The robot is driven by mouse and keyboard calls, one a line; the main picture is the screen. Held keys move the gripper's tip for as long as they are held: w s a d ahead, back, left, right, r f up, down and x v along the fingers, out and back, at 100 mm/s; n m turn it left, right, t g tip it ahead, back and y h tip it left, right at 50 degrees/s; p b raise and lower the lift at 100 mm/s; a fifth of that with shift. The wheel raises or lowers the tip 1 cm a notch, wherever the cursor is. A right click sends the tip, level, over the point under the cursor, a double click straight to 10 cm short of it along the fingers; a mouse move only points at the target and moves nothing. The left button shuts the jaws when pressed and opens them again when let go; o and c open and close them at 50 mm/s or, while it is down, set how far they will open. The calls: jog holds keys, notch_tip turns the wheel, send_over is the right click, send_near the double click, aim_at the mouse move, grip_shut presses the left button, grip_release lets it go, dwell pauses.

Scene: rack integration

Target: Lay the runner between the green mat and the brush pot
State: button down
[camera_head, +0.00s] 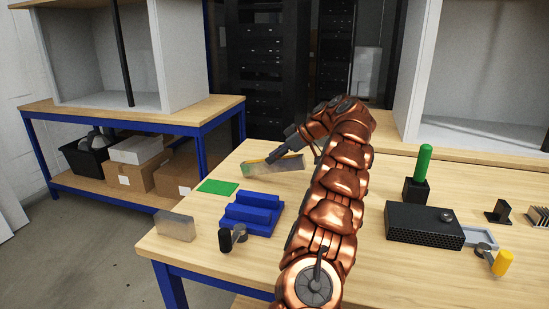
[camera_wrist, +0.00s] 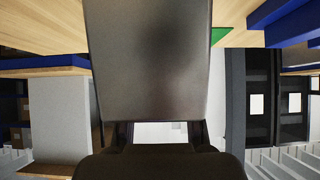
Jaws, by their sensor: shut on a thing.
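My gripper (camera_head: 285,153) is shut on the runner (camera_head: 275,167), a flat grey plate, over the far part of the wooden table. In the wrist view the runner (camera_wrist: 150,65) fills the middle, running up from the dark jaws. In the head view its face is seen edge-tilted; I cannot tell whether its lower edge touches the table. The green mat (camera_head: 217,187) lies flat near the left edge, to the left of the runner. The brush pot (camera_head: 415,191) is a black block with a green rod upright in it, right of my arm. A green corner of the mat (camera_wrist: 221,33) shows in the wrist view.
A blue stepped block (camera_head: 250,213) sits in front of the mat, with a grey translucent block (camera_head: 175,225) and a black knob piece (camera_head: 226,239) nearby. A black perforated box (camera_head: 423,226) stands before the pot. My arm hides part of the middle table.

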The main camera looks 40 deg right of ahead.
aim_at(293, 156)
jog(key=shift+s, duration=0.1)
jog(key=c, duration=0.8)
grip_release()
jog(key=shift+o, duration=0.2)
jog(key=shift+s+d+r, duration=0.1)
jog(key=v, duration=0.5)
jog(key=shift+d, duration=0.1)
jog(key=shift+v, duration=1)
jog(key=shift+s, duration=0.1)
jog(key=shift+r, duration=0.1)
